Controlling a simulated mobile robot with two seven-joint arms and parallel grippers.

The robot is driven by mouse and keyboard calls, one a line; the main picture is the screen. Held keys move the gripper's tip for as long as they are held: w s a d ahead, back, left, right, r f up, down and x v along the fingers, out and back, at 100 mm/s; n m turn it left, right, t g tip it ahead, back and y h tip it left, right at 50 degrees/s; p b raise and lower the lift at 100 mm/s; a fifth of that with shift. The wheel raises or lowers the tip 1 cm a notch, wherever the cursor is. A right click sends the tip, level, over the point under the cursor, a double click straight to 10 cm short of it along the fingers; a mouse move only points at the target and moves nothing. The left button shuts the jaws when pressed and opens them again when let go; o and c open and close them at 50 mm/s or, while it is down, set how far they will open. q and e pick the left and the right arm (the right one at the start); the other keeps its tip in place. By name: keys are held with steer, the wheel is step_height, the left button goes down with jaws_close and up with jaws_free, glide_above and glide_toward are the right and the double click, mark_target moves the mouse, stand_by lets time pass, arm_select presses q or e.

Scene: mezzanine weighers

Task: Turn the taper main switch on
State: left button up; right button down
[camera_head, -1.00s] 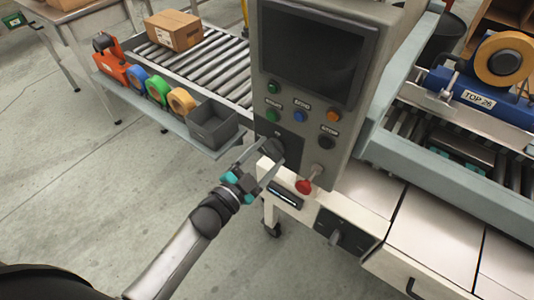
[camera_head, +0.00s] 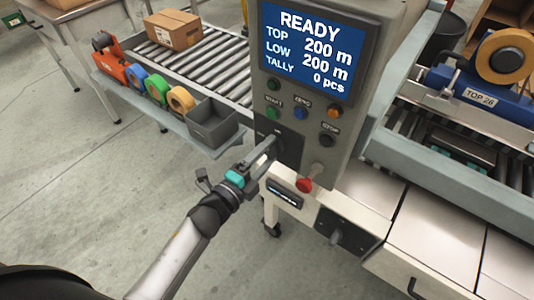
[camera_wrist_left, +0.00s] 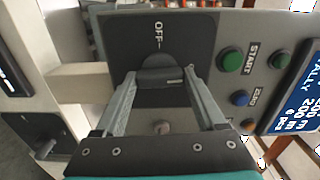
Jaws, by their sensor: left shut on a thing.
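The taper main switch (camera_head: 283,142) is a dark rotary knob on a black plate, low on the left of the grey control panel (camera_head: 312,128). In the left wrist view the knob (camera_wrist_left: 160,75) sits between my fingertips, with an OFF mark on the plate beside it. My left gripper (camera_head: 268,150) is shut on the knob; it also shows in the left wrist view (camera_wrist_left: 160,82). The fingers hide part of the knob in the head view. The screen (camera_head: 305,47) is lit and reads READY, TOP 200 m, LOW 200 m, TALLY 0 pcs. My right gripper is out of view.
A red-ended lever (camera_head: 305,185) is just right of my gripper. A grey bin (camera_head: 212,125) and tape rolls (camera_head: 181,100) stand on a shelf at left.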

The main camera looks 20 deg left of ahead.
arm_select(q)
steer(key=shift+m, duration=0.5)
steer(key=o, duration=1.3)
steer(key=shift+s, duration=0.1)
steer(key=v, duration=1.5)
